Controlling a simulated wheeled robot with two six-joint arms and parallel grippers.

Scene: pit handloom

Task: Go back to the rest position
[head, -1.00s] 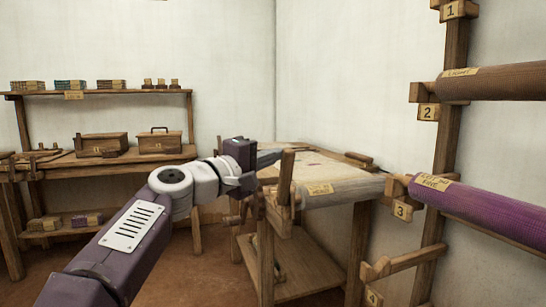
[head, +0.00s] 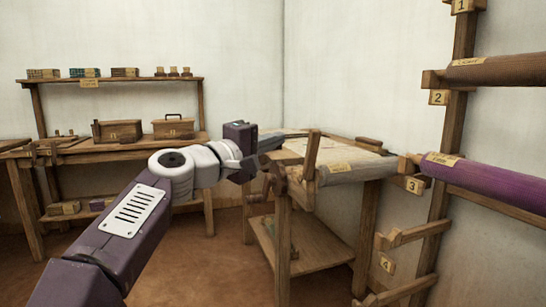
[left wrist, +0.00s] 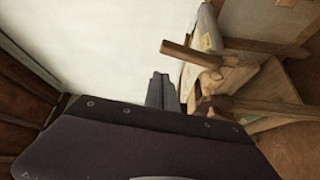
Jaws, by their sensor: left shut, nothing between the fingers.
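My left arm reaches in from the lower left of the head view. Its gripper (head: 268,143) is in front of the left end of a wooden table with a cloth roll. In the left wrist view the fingers of this gripper (left wrist: 160,88) lie together, with nothing between them. They point toward the pale wall, with the table's wooden frame to their right. Whether the gripper touches the table frame cannot be told from the head view. My right gripper is in neither view.
The cloth roll (head: 350,172) lies along the table's front. A rack post (head: 450,120) at right carries a brown roll (head: 500,72) and a purple roll (head: 490,182). A bench with two wooden boxes (head: 117,131) and a shelf (head: 120,80) stand at left. Floor between is clear.

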